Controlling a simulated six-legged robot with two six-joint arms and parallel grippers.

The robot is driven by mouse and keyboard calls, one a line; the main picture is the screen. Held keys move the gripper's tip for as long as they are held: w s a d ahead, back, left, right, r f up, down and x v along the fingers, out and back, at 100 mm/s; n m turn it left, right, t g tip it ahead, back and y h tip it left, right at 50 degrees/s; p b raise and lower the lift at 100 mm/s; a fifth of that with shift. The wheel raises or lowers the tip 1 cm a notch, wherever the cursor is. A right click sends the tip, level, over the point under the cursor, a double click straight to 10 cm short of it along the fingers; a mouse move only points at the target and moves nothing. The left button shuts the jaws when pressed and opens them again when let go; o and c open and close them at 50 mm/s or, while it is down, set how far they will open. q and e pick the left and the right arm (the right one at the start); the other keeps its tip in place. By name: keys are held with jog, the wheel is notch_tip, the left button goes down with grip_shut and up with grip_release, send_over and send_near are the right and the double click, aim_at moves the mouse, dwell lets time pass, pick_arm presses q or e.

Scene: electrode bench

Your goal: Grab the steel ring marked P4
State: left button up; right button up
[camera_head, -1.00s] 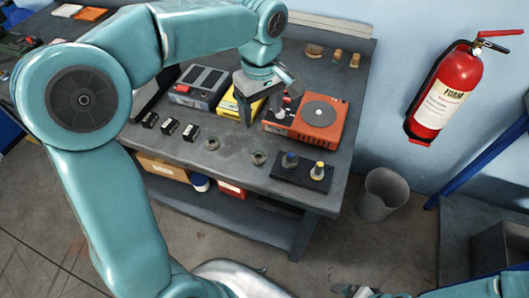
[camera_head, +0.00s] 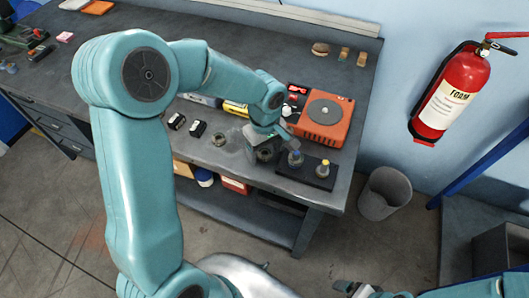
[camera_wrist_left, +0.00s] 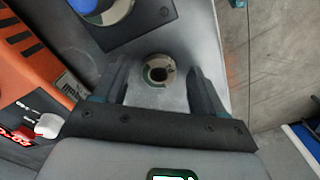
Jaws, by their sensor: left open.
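A steel ring (camera_wrist_left: 148,76) with a dark centre hole lies on the bench between the fingers of my left gripper (camera_wrist_left: 157,68) in the left wrist view. The fingers are open, one on each side and apart from it. In the head view this ring (camera_head: 265,155) shows beside my left gripper (camera_head: 259,140), near the bench's front edge. A second steel ring (camera_head: 219,139) lies further left on the bench. I cannot read a P4 mark on either ring. Part of my right gripper (camera_head: 352,288) shows at the bottom edge; its jaws are unclear.
A dark plate with a blue-topped post (camera_head: 295,158) and a yellow-topped post (camera_head: 323,169) is right of the ring. An orange device (camera_head: 326,119) stands behind. Black blocks (camera_head: 196,130) sit left. A grey bin (camera_head: 384,193) stands on the floor.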

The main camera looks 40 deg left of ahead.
pick_arm(q)
jog(key=shift+f, duration=0.2)
jog(key=shift+c, duration=0.3)
jog(key=c, duration=1.1)
jog(key=shift+c, duration=0.2)
jog(key=shift+r, duration=0.15)
